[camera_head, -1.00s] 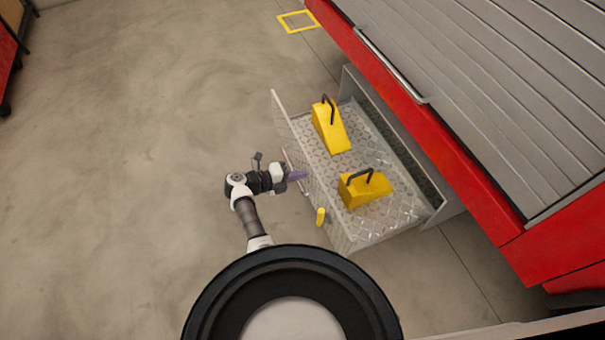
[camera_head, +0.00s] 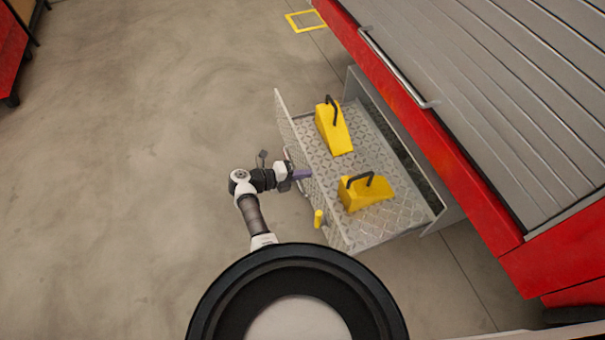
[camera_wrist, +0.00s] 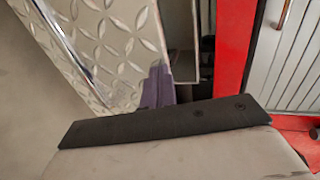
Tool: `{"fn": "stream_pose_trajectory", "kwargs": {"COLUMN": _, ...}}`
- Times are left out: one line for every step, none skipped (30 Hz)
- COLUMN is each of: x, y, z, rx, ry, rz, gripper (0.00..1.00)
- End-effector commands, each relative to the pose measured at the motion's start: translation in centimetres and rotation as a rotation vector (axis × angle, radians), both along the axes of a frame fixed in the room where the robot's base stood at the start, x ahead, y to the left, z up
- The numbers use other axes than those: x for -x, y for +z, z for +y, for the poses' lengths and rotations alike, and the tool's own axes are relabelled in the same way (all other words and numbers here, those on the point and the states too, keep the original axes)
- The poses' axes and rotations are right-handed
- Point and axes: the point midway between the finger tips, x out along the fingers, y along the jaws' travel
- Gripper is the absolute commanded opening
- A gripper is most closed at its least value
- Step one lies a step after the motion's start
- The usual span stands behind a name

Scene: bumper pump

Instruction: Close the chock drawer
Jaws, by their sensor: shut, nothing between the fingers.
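The chock drawer (camera_head: 333,240) is a diamond-plate metal tray pulled well out from under the red vehicle body. Two yellow wheel chocks with black handles, one farther back (camera_head: 332,130) and one nearer (camera_head: 364,193), sit on its floor. The purple fingers are shut and empty. In the wrist view the fingers (camera_wrist: 158,88) overlap the diamond plate (camera_wrist: 95,45); I cannot tell whether they touch it.
The red vehicle body (camera_head: 440,150) with a grey slatted shutter (camera_head: 500,90) and bar handle overhangs the drawer. Open concrete floor (camera_head: 120,150) lies to the left. A yellow square marking (camera_head: 305,21) is on the floor at the back. A red cabinet stands at the far left.

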Motion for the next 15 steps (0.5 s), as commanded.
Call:
{"fn": "stream_pose_trajectory", "kwargs": {"x": -0.1, "y": 0.0, "z": -0.4, "rx": 0.0, "ry": -0.002, "rz": 0.0, "gripper": 0.0}}
{"fn": "stream_pose_trajectory", "kwargs": {"x": -0.1, "y": 0.0, "z": -0.7, "rx": 0.0, "ry": -0.003, "rz": 0.0, "gripper": 0.0}}
{"fn": "stream_pose_trajectory", "kwargs": {"x": -0.3, "y": 0.0, "z": -1.1, "rx": 0.0, "ry": -0.004, "rz": 0.0, "gripper": 0.0}}
{"fn": "stream_pose_trajectory", "kwargs": {"x": -0.4, "y": 0.0, "z": -1.5, "rx": -0.001, "ry": -0.004, "rz": 0.0, "gripper": 0.0}}
{"fn": "stream_pose_trajectory", "kwargs": {"x": -0.5, "y": 0.0, "z": -2.0, "rx": -0.001, "ry": -0.005, "rz": 0.0, "gripper": 0.0}}
{"fn": "stream_pose_trajectory", "kwargs": {"x": -0.7, "y": 0.0, "z": -2.6, "rx": 0.0, "ry": -0.005, "rz": 0.001, "gripper": 0.0}}
{"fn": "stream_pose_trajectory", "kwargs": {"x": -0.9, "y": 0.0, "z": -3.2, "rx": 0.0, "ry": -0.005, "rz": 0.0, "gripper": 0.0}}
{"fn": "stream_pose_trajectory", "kwargs": {"x": -1.1, "y": 0.0, "z": -3.8, "rx": 0.0, "ry": -0.007, "rz": 0.0, "gripper": 0.0}}
{"fn": "stream_pose_trajectory", "kwargs": {"x": -1.4, "y": 0.0, "z": -4.7, "rx": 0.0, "ry": -0.007, "rz": -0.001, "gripper": 0.0}}
{"fn": "stream_pose_trajectory", "kwargs": {"x": -1.6, "y": 0.0, "z": -5.4, "rx": -0.001, "ry": -0.008, "rz": -0.002, "gripper": 0.0}}
{"fn": "stream_pose_trajectory", "kwargs": {"x": -1.9, "y": 0.0, "z": -6.1, "rx": -0.001, "ry": -0.007, "rz": -0.002, "gripper": 0.0}}
{"fn": "stream_pose_trajectory", "kwargs": {"x": -2.2, "y": 0.0, "z": -7.1, "rx": 0.0, "ry": -0.007, "rz": -0.001, "gripper": 0.0}}
{"fn": "stream_pose_trajectory", "kwargs": {"x": -2.4, "y": 0.0, "z": -8.0, "rx": 0.001, "ry": -0.009, "rz": -0.002, "gripper": 0.0}}
{"fn": "stream_pose_trajectory", "kwargs": {"x": -2.7, "y": 0.0, "z": -8.7, "rx": -0.001, "ry": -0.007, "rz": -0.002, "gripper": 0.0}}
{"fn": "stream_pose_trajectory", "kwargs": {"x": -3.1, "y": 0.0, "z": -9.8, "rx": -0.001, "ry": -0.008, "rz": -0.003, "gripper": 0.0}}
